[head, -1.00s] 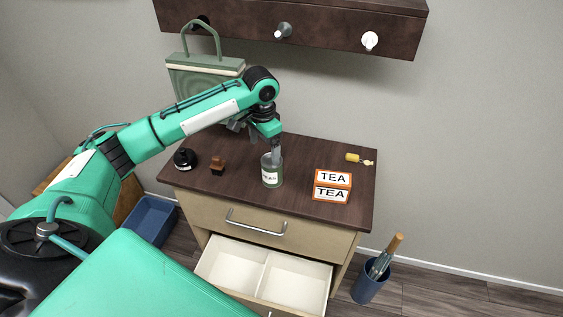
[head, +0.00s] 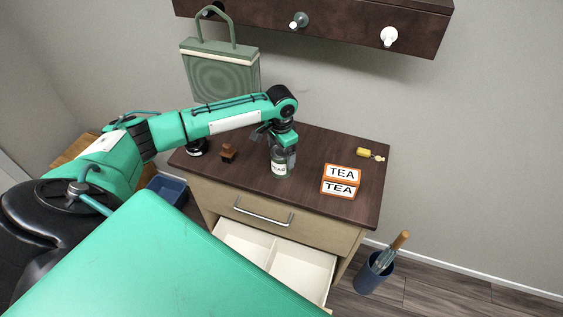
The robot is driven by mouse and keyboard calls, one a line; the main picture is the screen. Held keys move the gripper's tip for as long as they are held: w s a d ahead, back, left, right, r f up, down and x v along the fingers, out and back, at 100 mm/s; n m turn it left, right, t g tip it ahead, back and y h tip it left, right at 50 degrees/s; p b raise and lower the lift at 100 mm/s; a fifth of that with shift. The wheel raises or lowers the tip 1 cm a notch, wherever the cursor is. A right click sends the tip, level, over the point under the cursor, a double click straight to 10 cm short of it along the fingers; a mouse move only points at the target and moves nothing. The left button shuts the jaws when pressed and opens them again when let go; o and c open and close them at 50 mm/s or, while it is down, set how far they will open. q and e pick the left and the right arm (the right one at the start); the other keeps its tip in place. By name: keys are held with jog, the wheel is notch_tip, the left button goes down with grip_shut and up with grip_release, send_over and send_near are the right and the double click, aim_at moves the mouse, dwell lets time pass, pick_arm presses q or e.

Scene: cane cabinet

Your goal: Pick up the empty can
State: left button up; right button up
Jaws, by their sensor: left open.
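A green-grey can (head: 279,169) with a white label stands upright on the dark cabinet top, near its front edge. My left gripper (head: 284,152) points down right over the can's mouth, and its fingertips overlap the upper part of the can in the head view. The jaws are open; I cannot tell whether a finger is inside the can or only in front of it. My right gripper is not in view.
Orange-and-white TEA boxes (head: 341,181) stand right of the can. A brown stamp (head: 228,152) and a black jar (head: 196,148) stand left. A yellow item (head: 369,154) lies back right.

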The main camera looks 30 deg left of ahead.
pick_arm(q)
notch_tip(320, 180, down, 2)
jog(key=shift+f+p, duration=0.2)
jog(key=shift+p, duration=0.1)
jog(key=shift+w+f, duration=0.1)
jog(key=shift+f, duration=0.45)
jog(key=c, duration=1.1)
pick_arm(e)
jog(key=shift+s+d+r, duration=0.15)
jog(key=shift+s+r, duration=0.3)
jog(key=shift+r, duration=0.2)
pick_arm(q)
jog(key=shift+r, duration=0.15)
